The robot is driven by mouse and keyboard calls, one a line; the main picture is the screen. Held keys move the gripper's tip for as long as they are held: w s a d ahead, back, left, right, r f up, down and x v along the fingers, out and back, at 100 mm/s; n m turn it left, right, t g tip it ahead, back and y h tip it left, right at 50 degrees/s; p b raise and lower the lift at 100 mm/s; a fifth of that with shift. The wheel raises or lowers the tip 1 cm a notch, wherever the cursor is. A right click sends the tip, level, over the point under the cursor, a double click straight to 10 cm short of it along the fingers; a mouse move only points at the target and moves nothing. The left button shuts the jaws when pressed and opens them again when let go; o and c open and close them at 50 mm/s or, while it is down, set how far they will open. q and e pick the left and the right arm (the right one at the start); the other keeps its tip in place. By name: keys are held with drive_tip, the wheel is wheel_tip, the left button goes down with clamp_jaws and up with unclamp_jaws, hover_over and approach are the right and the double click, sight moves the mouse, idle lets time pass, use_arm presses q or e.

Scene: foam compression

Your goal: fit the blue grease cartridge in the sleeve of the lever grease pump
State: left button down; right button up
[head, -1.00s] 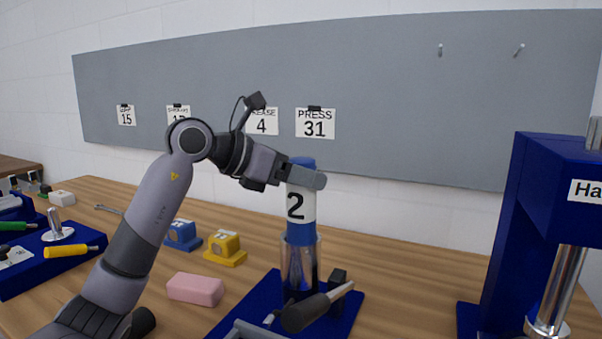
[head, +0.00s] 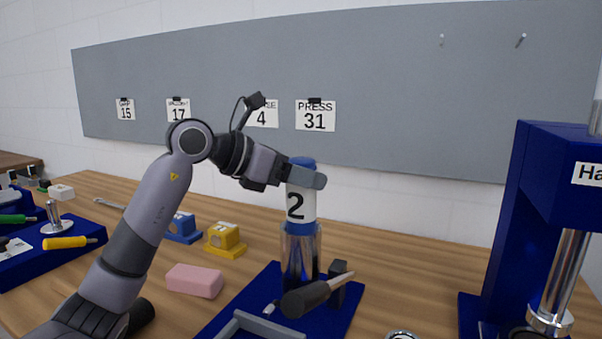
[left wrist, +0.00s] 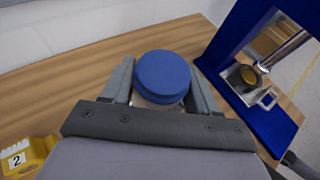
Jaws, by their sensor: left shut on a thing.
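The blue grease cartridge (head: 301,204), with a white label marked 2, stands about upright. My left gripper (head: 304,175) is shut on it near its blue top. In the left wrist view the round blue cap (left wrist: 163,77) shows between the two fingers. The cartridge's lower end is over or inside the shiny sleeve (head: 299,262) of the lever grease pump, and a short blue band shows at the sleeve's mouth. How deep it sits I cannot tell. The pump's blue base (head: 340,315) and black-gripped lever (head: 305,300) are in front. My right gripper is not in view.
A tall blue press (head: 535,190) stands at the right. A pink block (head: 195,280), a yellow holder (head: 224,240) and a blue holder (head: 182,228) lie left of the pump. A blue fixture with a yellow handle (head: 64,243) is at the far left.

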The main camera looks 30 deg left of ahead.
use_arm(q)
drive_tip(key=shift+f+b, duration=0.4)
drive_tip(key=shift+f, duration=0.05)
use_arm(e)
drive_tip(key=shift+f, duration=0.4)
use_arm(q)
drive_tip(key=shift+c, duration=1)
unclamp_jaws()
drive_tip(key=shift+f, duration=0.15)
drive_tip(key=v, duration=0.7)
drive_tip(key=shift+r+b, duration=0.2)
drive_tip(key=shift+b, duration=0.25)
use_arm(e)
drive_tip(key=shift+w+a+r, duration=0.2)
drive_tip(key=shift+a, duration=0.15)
use_arm(q)
drive_tip(key=shift+s+f, duration=0.1)
